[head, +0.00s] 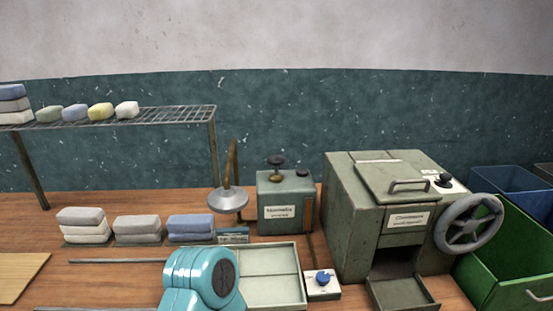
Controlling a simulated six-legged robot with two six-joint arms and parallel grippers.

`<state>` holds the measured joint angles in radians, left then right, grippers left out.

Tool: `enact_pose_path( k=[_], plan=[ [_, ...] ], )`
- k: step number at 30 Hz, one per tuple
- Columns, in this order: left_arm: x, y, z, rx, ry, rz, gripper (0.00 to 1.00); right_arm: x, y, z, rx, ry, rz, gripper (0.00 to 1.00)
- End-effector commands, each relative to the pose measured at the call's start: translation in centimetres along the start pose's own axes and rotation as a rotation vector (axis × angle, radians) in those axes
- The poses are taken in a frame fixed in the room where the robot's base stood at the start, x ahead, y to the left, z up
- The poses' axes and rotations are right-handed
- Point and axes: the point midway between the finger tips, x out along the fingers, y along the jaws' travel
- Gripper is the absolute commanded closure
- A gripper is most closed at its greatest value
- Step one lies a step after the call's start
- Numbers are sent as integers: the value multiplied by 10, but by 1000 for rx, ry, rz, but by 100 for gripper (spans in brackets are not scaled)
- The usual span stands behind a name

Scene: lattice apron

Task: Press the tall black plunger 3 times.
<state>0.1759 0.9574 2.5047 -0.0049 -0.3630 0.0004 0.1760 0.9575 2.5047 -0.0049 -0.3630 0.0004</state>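The tall black plunger (277,162) stands upright on top of a small green-grey metal box (285,205) near the middle of the table. It has a wide dark cap on a thin stem. A shorter black knob (302,173) sits to its right on the same box. The box has a white label with small print on its front. A teal link of my own arm shows at the bottom centre, in front of the box and apart from it. Neither gripper's fingers show in the head view.
A lamp-like metal disc (229,200) stands left of the box. A large green machine (390,225) with a handwheel (469,223) stands right. A shallow tray (272,262) and blue-knobbed switch (322,280) lie in front. Stacked cloth-like blocks (83,225) and a wire rack (150,115) are left.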

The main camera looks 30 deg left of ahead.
Motion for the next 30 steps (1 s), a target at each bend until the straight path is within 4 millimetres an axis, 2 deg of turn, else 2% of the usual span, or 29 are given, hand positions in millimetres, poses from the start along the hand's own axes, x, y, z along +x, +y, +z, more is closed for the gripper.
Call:
enact_pose_path(
  k=[2, 3, 9, 30],
  plan=[
    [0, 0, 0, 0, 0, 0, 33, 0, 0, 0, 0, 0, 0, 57],
    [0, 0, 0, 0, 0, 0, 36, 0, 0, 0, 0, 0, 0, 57],
    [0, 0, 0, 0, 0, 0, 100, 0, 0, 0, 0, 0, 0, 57],
    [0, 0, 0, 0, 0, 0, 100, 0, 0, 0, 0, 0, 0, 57]
  ],
)
